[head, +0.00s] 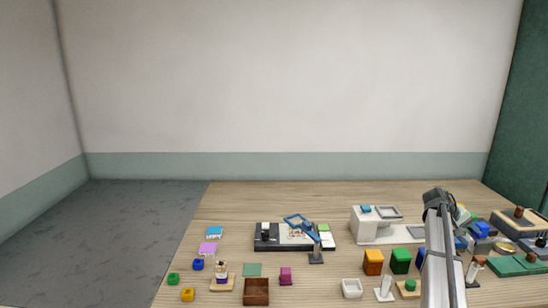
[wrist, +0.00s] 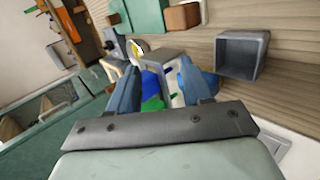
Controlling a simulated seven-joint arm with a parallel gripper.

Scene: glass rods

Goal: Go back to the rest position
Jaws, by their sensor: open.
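My gripper (wrist: 157,88) is open in the wrist view, with its two blue-grey fingers apart. A grey box-like thing with blue and green pieces (wrist: 152,88) shows between and beyond the fingers. I cannot tell whether either finger touches it; nothing looks clamped. In the head view my arm rises at the right side of the table and bends away over its right part. The fingertips are hidden there behind the arm and among the clutter.
The wooden table (head: 300,200) is crowded at right, with a white machine (head: 385,235), an orange block (head: 373,262), a green block (head: 400,261) and green trays. A brown box (head: 256,292) stands at front left. In the wrist view a grey open box (wrist: 243,55) stands nearby. The table's back strip is clear.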

